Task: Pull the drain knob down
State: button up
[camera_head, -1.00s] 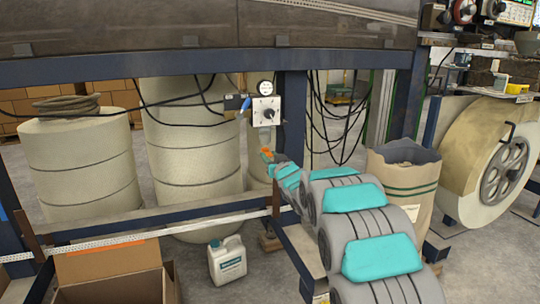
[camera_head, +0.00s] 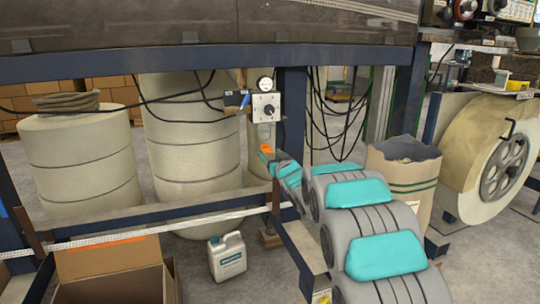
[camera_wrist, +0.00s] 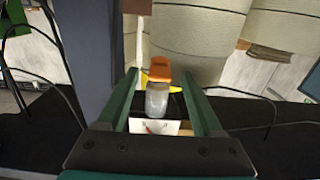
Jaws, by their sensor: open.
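The orange drain knob (camera_head: 266,149) sits at the lower end of a clear bowl (camera_head: 264,130), below the white regulator box with a dark dial. My gripper (camera_wrist: 160,76) is open, with one green finger on each side of the picture's middle. In the wrist view the scene appears upside down, and the orange knob (camera_wrist: 163,68) shows between the fingertips, with the bowl (camera_wrist: 157,99) below it. Nothing is held. I cannot tell from depth whether the fingers reach around the knob. In the head view my gripper's tips are small and partly hidden by my arm.
A round gauge (camera_head: 264,84) and a blue-handled valve (camera_head: 244,101) are close by the regulator. A blue steel post (camera_head: 292,110) and hanging black cables (camera_head: 335,120) stand to the right. Large beige rolls (camera_head: 190,140) are at left. A white jug (camera_head: 227,257) stands on the floor.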

jog(key=v, duration=0.6)
jog(key=shift+s, duration=0.25)
jog(key=s+d+f+m+g+h, duration=0.25)
jog(key=s+d+f+g, duration=0.2)
jog(key=s, duration=0.65)
jog(key=s+d+f+m+g+h, duration=0.1)
jog(key=s+d+f+g+h, duration=0.4)
jog(key=s, duration=0.6)
jog(key=s+a+f+g+y, duration=0.1)
jog(key=s+g, duration=0.4)
jog(key=s, duration=1.4)
jog(key=s+a+f+g+y, duration=0.1)
jog(key=s+g, duration=0.3)
jog(key=s, duration=1.6)
jog(key=shift+a+f+g+p, duration=0.2)
jog(key=shift+f+g+p, duration=0.15)
jog(key=shift+f, duration=0.25)
